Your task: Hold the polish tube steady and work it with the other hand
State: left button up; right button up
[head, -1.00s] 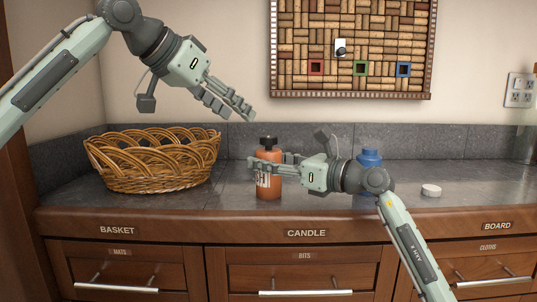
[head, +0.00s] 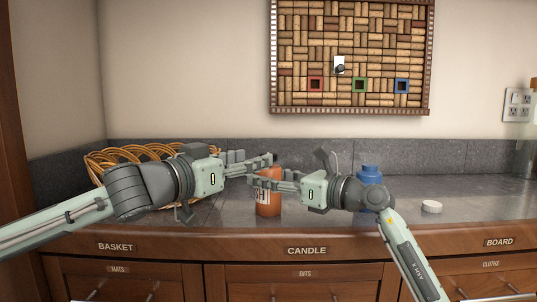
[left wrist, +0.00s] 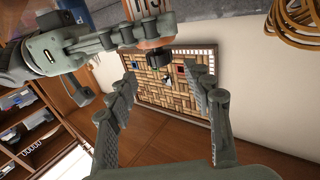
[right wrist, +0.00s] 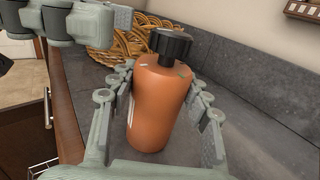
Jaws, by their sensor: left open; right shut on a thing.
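The polish tube is an orange bottle (head: 269,204) with a black cap, upright on the grey counter. My right gripper (head: 253,179) is shut around its upper body. The right wrist view shows the orange body (right wrist: 158,110) between both fingers, with the black cap (right wrist: 170,44) standing free above them. My left gripper (head: 268,164) is open at cap height, coming in from the left. In the left wrist view, the cap (left wrist: 160,57) appears between and just beyond the spread fingers (left wrist: 162,88); I cannot tell whether they touch it. In the head view, the fingers mostly hide the cap.
A wicker basket (head: 128,152) stands at the left behind my left arm. A blue bottle (head: 369,174) stands behind my right wrist. A white round lid (head: 431,207) lies on the counter at the right. A cork board (head: 350,50) hangs above. The right counter is mostly clear.

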pick_arm(q)
jog(key=x, duration=0.7)
grip_shut()
jog(key=shift+s+d, duration=0.1)
